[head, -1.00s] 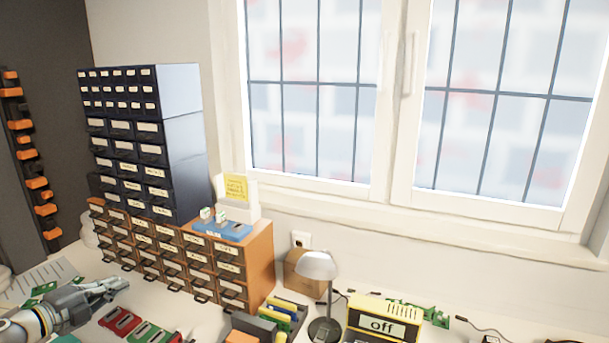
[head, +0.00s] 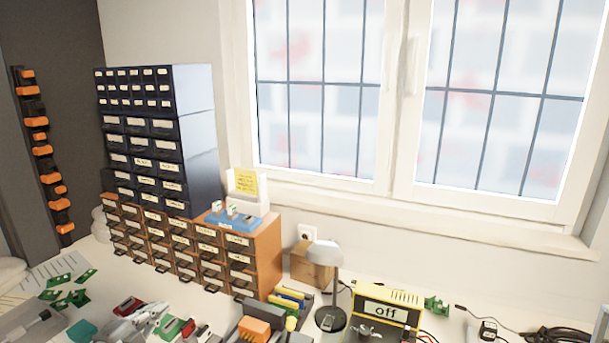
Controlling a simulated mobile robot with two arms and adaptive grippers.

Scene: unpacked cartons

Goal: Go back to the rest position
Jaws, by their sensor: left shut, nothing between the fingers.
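I do not make out my right gripper in this view.
Dark drawer units (head: 155,140) stand on the bench, with an orange-framed drawer cabinet (head: 268,252) below. Green circuit boards (head: 70,298) lie at left.

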